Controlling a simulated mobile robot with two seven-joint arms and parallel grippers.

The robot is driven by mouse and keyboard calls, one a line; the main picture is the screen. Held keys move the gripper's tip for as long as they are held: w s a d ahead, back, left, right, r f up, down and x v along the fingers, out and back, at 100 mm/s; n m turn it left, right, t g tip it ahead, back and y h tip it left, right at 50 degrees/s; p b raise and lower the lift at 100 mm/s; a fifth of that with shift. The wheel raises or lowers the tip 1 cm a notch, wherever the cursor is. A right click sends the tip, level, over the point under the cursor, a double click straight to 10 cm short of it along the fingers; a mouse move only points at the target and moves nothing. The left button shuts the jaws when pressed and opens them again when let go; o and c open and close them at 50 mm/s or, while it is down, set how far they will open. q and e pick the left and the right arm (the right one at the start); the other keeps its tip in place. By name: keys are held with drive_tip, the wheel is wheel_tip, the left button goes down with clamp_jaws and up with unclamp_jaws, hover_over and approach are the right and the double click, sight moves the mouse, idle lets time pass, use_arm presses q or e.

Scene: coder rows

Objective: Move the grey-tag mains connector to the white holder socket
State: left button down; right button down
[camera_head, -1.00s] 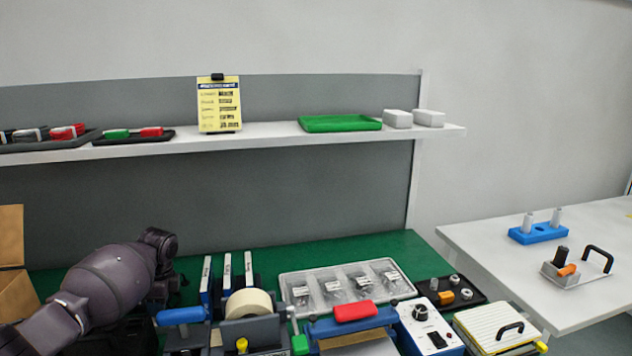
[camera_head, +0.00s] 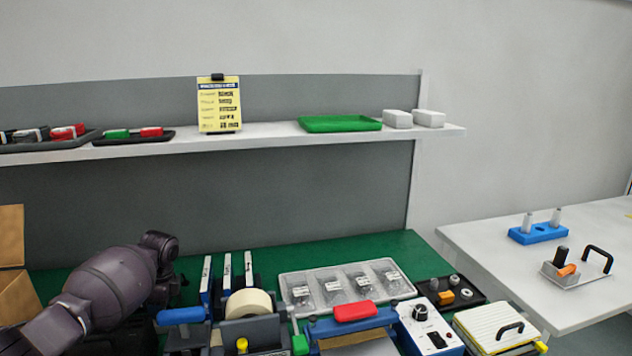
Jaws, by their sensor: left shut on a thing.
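My left arm comes in from the lower left over the green bench, and its gripper (camera_head: 166,287) points down behind the front row of tools. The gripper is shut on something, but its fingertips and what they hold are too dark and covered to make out. I cannot pick out the grey-tag mains connector or the white holder socket for certain. A dark tray (camera_head: 88,140) on the shelf at the left holds black, grey and red blocks. A smaller tray (camera_head: 165,136) beside it holds a green and a red block. My right gripper is not in view.
Blue upright holders (camera_head: 206,283), a tape roll (camera_head: 249,303), a clear compartment tray (camera_head: 291,278) and a white control box (camera_head: 430,329) crowd the bench front. The shelf (camera_head: 270,136) overhangs behind. A white side table (camera_head: 480,238) stands at the right. Bare green bench lies behind the tools.

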use_arm(q)
drive_tip(key=shift+f, duration=0.15)
drive_tip(key=c, duration=0.8)
unclamp_jaws()
